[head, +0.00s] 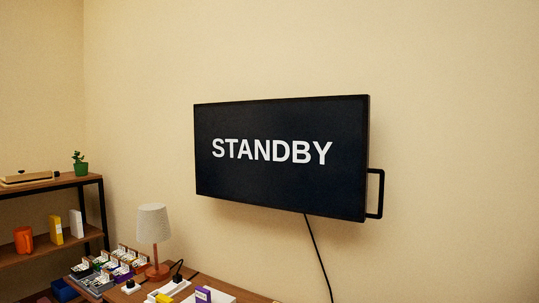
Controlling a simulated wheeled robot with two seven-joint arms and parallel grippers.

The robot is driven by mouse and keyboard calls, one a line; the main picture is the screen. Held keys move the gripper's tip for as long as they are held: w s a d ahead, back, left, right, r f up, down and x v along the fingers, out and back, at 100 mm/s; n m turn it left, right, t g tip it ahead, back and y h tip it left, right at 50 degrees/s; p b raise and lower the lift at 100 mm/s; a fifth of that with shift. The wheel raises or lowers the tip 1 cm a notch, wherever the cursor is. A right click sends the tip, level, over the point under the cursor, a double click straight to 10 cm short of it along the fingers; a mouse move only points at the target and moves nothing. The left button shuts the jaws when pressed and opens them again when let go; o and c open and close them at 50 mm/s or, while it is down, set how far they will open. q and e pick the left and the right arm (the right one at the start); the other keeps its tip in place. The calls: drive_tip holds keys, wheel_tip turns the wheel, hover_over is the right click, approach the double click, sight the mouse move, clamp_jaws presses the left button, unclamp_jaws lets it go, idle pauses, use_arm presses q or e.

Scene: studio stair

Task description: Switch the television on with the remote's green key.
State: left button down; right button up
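The television (280,185) hangs on the beige wall in the middle of the head view. Its dark screen shows the word STANDBY in white letters. A black handle-like bracket sticks out at its right side, and a black cable (317,254) runs down from its lower edge. I cannot make out the remote or its green key in this view. Neither of my grippers is in view.
A wooden desk (205,276) at the bottom carries a lamp (153,226), a purple item (203,294) and several small boxes (100,270). A dark-framed shelf (45,183) at left holds a plant (80,165), an orange item (23,240) and books. The right wall is bare.

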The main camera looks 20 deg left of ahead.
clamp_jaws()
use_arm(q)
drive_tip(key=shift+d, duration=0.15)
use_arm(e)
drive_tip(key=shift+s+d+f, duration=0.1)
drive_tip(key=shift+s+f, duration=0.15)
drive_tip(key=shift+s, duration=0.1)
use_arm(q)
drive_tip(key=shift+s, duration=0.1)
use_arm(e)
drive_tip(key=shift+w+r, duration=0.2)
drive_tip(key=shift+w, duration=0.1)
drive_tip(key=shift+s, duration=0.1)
